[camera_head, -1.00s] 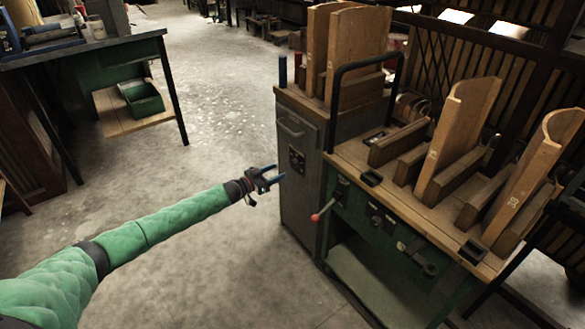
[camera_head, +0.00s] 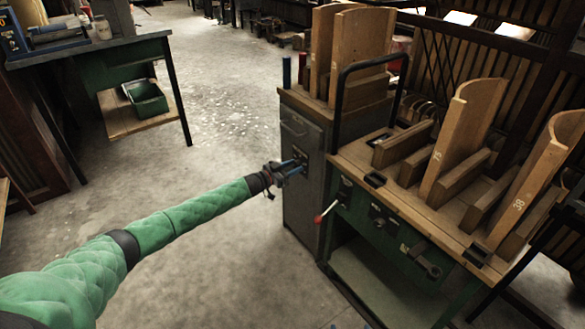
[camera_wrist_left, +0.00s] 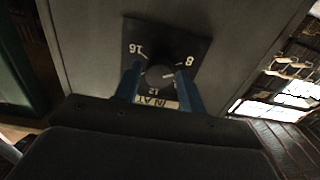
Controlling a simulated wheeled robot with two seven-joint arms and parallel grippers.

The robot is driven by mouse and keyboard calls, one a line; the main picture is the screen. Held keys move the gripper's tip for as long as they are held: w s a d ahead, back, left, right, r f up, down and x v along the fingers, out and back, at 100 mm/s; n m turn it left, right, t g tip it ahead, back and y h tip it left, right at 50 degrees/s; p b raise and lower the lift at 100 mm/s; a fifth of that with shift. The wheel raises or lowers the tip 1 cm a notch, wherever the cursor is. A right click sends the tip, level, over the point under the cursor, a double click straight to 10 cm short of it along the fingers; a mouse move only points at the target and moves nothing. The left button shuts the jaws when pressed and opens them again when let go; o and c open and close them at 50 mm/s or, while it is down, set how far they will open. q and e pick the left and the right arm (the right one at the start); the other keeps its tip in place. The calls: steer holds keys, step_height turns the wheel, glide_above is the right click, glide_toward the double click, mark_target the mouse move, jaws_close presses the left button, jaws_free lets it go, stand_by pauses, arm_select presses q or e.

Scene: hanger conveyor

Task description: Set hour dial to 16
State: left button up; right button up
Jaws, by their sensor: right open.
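The hour dial is a dark round knob (camera_wrist_left: 158,76) on a black plate (camera_wrist_left: 165,42) marked 16, 8 and 12, with a label reading "IN AT" below. The plate is on the front of a grey cabinet (camera_head: 300,205). A pale mark on the knob seems to face the side between 8 and 12; its exact setting is unclear. My left gripper (camera_head: 294,168) is at the plate, its two blue fingers (camera_wrist_left: 160,84) on either side of the knob. The fingers look open, with small gaps to the knob. My right gripper is not identifiable in view.
Right of the cabinet stands a green bench (camera_head: 385,230) with a red-tipped lever (camera_head: 322,217) and upright wooden forms (camera_head: 462,140). A workbench (camera_head: 90,46) with a green bin (camera_head: 147,98) stands at the left. The concrete floor between is clear.

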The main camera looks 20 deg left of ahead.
arm_select(q)
steer(key=c, duration=0.6)
